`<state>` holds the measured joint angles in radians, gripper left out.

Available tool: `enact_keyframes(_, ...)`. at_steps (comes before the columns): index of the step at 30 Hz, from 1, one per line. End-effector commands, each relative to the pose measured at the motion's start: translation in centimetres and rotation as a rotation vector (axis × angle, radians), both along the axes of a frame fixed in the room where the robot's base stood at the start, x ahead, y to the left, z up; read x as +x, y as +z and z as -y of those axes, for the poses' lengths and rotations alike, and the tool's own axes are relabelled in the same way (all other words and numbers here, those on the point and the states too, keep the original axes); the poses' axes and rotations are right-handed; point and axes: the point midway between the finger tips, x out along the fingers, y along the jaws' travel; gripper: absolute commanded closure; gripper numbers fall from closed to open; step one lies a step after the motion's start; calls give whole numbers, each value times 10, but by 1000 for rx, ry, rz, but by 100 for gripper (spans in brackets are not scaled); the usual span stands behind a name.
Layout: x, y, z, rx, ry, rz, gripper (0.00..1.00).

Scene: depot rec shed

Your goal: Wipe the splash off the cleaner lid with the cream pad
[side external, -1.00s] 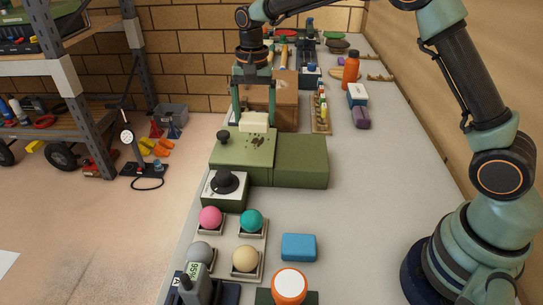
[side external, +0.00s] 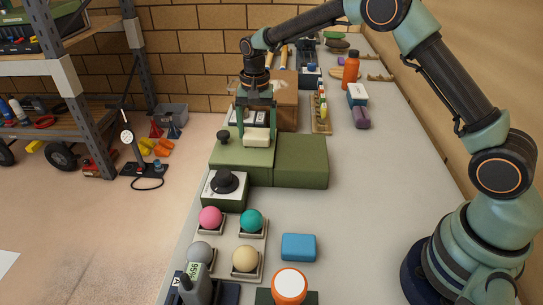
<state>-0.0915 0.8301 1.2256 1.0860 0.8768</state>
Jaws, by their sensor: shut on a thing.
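My gripper (side external: 256,132) is shut on the cream pad (side external: 256,141), with one finger on each side of it. The pad is level over the back right part of the olive-green cleaner lid (side external: 240,164), which has a dark knob (side external: 223,137) at its back left. The pad looks to be on the lid or just above it; I cannot tell which. No dark splash specks show on the bare part of the lid in view. The area under and behind the pad is hidden by the pad and fingers.
A green block (side external: 302,161) adjoins the lid on the right. A box with a black dial (side external: 224,182) stands in front, then balls on small stands and a blue block (side external: 298,247). A wooden box (side external: 285,103) stands behind. The bench's right side is mostly clear.

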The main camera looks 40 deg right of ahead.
Motion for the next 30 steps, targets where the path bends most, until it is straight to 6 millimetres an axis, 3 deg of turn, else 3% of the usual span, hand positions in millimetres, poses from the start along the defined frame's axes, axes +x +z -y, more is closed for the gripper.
enact_keyframes(14, 31, -1, 32, 0, -2, 0, 66)
enact_keyframes(30, -6, -1, -5, -1, 2, -4, 66)
